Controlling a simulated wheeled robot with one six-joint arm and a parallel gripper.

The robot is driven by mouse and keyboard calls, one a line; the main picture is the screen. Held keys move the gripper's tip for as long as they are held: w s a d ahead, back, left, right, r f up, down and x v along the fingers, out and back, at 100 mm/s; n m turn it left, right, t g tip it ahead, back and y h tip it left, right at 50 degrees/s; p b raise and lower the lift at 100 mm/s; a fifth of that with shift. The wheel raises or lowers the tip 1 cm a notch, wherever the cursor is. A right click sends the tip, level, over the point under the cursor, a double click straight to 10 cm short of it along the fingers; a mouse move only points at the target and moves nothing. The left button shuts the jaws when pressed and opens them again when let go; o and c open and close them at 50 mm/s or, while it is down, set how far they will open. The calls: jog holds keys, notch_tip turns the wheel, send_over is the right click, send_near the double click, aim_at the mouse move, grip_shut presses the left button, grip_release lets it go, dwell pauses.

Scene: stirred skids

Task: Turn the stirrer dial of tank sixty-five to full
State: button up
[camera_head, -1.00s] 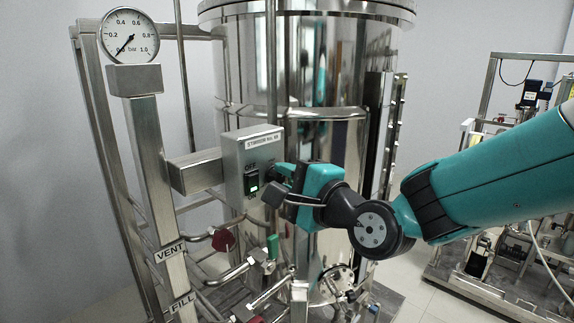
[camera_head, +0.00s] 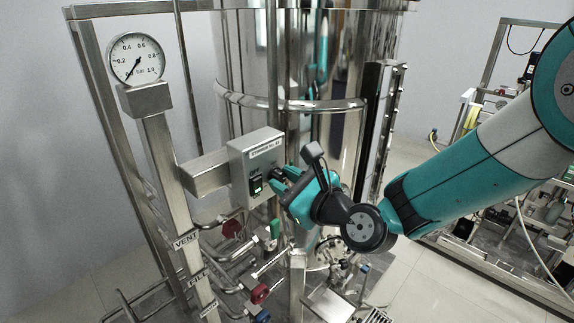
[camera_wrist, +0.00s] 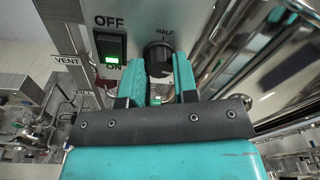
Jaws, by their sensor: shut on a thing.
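The stirrer box (camera_head: 243,160) is a grey panel box in front of the shiny tank, with a label too small to read surely. Its black dial (camera_wrist: 158,60) sits below the word HALF in the wrist view; its pointer direction is not clear. My gripper (camera_wrist: 159,70) has its teal fingers on either side of the dial and is shut on it. In the head view my gripper (camera_head: 279,180) reaches the box's face from the right and hides the dial. The FULL end of the scale is not visible.
A black rocker switch (camera_wrist: 111,49) with a lit green lamp, marked OFF and ON, is left of the dial. A pressure gauge (camera_head: 135,60) stands at upper left. Pipes with red valve handles (camera_head: 232,228) run below the box. Another skid (camera_head: 500,190) stands at right.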

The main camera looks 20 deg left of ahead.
jog(key=m+p, duration=0.3)
jog(key=shift+m+p, duration=0.3)
dwell(0.3)
jog(key=o, duration=0.9)
jog(key=shift+b+v, duration=5.2)
jog(key=shift+v, duration=3.5)
jog(key=shift+w+r, duration=0.1)
